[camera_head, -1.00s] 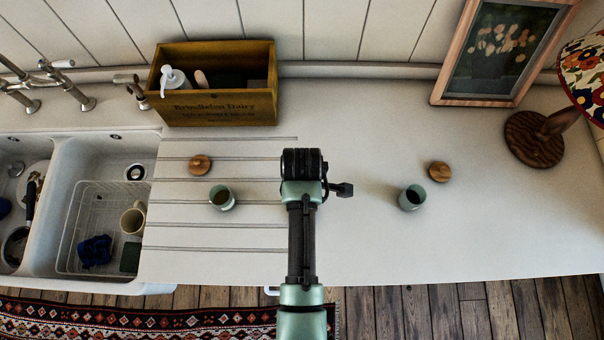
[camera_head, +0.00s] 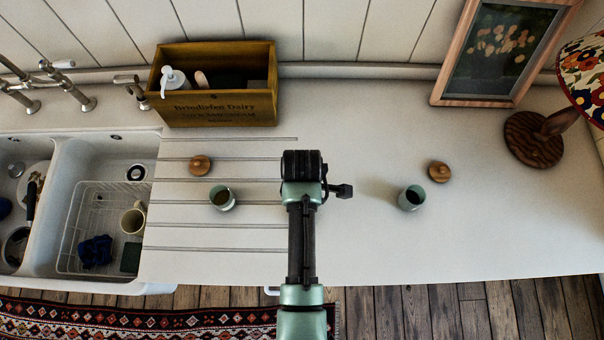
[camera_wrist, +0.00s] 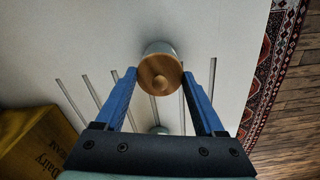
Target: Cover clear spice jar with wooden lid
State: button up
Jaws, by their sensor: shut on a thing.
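In the wrist view, the round wooden lid (camera_wrist: 159,76) with a knob is between the blue fingertips of my gripper (camera_wrist: 160,74), which is shut on it. A pale grey, jar-like body (camera_wrist: 160,48) shows just beyond the lid, largely hidden by it. I cannot tell whether the lid rests on it or whether that body is clear. In the head view my arm's end (camera_head: 302,165) hides my fingers, the lid and this body. Two small greenish jars (camera_head: 221,198) (camera_head: 411,198) stand open on the counter, one either side of my arm.
Loose wooden lids lie at left (camera_head: 200,165) and right (camera_head: 439,171). A wooden box (camera_head: 218,105) stands at the back left, a sink (camera_head: 105,165) is at far left, and a picture frame (camera_head: 442,85) and lamp (camera_head: 535,140) are at right. The counter right of my arm is mostly clear.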

jog(key=shift+f+b, duration=0.3)
jog(key=shift+f, duration=0.2)
jog(key=o, duration=1)
notch_tip(320, 180, up, 6)
jog(key=p, duration=0.6)
jog(key=shift+r, duration=0.1)
jog(key=shift+r+p, duration=0.5)
jog(key=shift+r, duration=1.95)
